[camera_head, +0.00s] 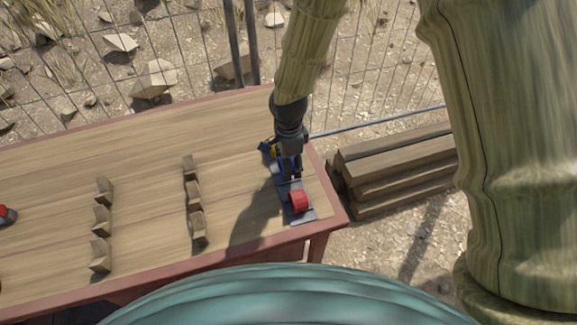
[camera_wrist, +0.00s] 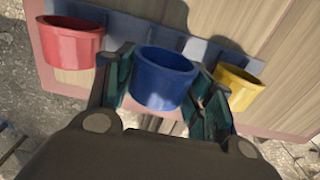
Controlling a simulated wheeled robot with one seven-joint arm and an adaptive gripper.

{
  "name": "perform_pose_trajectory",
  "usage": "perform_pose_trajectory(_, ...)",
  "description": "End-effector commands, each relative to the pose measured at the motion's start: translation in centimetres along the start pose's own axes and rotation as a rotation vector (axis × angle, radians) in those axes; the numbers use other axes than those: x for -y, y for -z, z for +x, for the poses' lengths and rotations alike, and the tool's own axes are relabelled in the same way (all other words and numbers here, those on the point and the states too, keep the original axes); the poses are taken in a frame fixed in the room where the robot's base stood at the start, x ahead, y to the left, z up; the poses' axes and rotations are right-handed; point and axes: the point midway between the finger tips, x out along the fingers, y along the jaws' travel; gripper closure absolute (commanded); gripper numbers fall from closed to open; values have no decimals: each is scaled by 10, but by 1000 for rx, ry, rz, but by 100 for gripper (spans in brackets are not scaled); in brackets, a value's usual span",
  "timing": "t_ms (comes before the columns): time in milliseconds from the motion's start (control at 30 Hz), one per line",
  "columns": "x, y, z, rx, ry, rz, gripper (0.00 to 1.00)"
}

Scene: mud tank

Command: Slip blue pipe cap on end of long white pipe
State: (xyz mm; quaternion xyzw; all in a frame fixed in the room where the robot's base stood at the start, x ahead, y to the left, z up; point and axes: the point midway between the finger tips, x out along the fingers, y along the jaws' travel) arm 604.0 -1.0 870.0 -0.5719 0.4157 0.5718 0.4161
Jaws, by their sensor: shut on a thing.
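My gripper (camera_head: 291,175) is over the right end of the table. In the wrist view, my gripper (camera_wrist: 165,90) is shut on the blue pipe cap (camera_wrist: 163,82), one finger on each side. The cap is between a red cap (camera_wrist: 70,42) and a yellow cap (camera_wrist: 238,86) along a blue-grey holder (camera_wrist: 125,25). I cannot tell whether the blue cap is clear of the holder. In the head view the blue cap is hidden or too small to pick out. I cannot make out a long white pipe for certain.
The wooden table (camera_head: 130,165) carries two rows of notched wooden blocks (camera_head: 193,200), with bare wood between. The red cap (camera_head: 299,201) stands near its right edge. A red object (camera_head: 5,215) is at the far left. Stacked timbers (camera_head: 395,170) lie right of the table; a wire fence is behind.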

Motion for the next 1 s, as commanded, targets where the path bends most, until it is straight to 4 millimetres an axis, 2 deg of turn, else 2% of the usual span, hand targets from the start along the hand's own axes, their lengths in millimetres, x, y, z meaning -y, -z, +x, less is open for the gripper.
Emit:
perform_pose_trajectory(33,0,0,-7,0,0,1,62)
perform_pose_trajectory(600,0,0,-49,-1,0,0,62)
perform_pose_trajectory(1000,0,0,-52,0,0,0,62)
